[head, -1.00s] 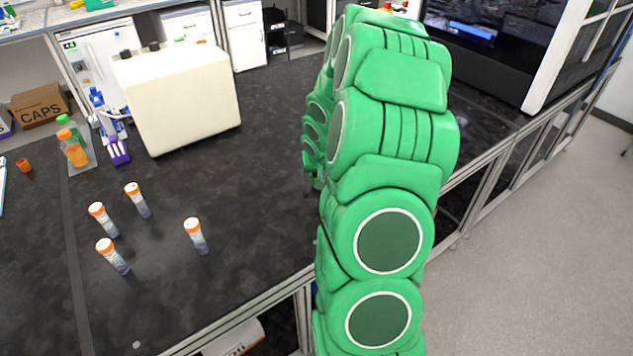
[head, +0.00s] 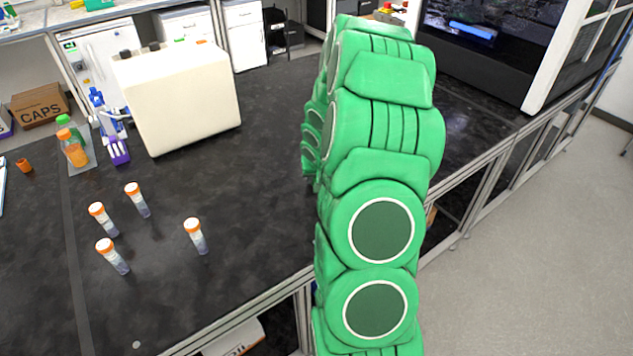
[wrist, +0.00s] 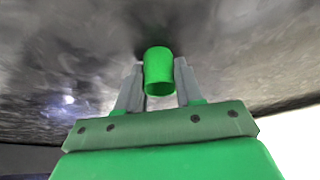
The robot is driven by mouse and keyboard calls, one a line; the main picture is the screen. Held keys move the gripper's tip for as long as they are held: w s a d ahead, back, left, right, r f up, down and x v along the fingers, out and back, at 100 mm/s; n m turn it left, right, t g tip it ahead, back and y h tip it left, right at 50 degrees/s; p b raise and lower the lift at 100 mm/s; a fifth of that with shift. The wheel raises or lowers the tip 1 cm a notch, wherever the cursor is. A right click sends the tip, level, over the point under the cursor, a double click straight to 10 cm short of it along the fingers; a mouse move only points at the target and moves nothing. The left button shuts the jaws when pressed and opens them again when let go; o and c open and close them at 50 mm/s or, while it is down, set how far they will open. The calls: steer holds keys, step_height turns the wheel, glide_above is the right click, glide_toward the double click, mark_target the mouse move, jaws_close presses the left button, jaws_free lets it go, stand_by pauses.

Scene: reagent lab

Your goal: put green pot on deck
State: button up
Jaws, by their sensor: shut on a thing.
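The green pot (wrist: 158,72) shows in the wrist view, between the two grey fingers of my gripper (wrist: 159,85). The fingers are shut on it. The dark bench top fills the view beyond the pot; I cannot tell whether the pot touches it. In the head view my green arm hides the gripper and the pot. No thing that I can name for sure as the deck shows in either view.
Several orange-capped tubes (head: 195,236) stand on the black bench (head: 250,185). A cream-coloured box-shaped device (head: 180,98) stands behind them, with bottles (head: 74,148) to its left. A large dark-fronted machine (head: 490,50) stands at the back right.

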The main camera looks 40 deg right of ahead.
steer(key=shift+c, duration=0.5)
steer(key=shift+r, duration=0.1)
steer(key=shift+r, duration=0.6)
step_height(320, 180, up, 2)
steer(key=shift+s+a+r, duration=0.1)
steer(key=shift+r, duration=0.05)
steer(key=s+a+r, duration=0.2)
steer(key=s+r, duration=0.1)
steer(key=s, duration=0.1)
steer(key=s+a+r, duration=0.2)
steer(key=s+r, duration=0.1)
steer(key=s, duration=0.1)
steer(key=s+a+r, duration=0.2)
steer(key=s+r, duration=0.1)
steer(key=s, duration=0.1)
steer(key=shift+s+a+r, duration=0.1)
steer(key=shift+a+r, duration=0.05)
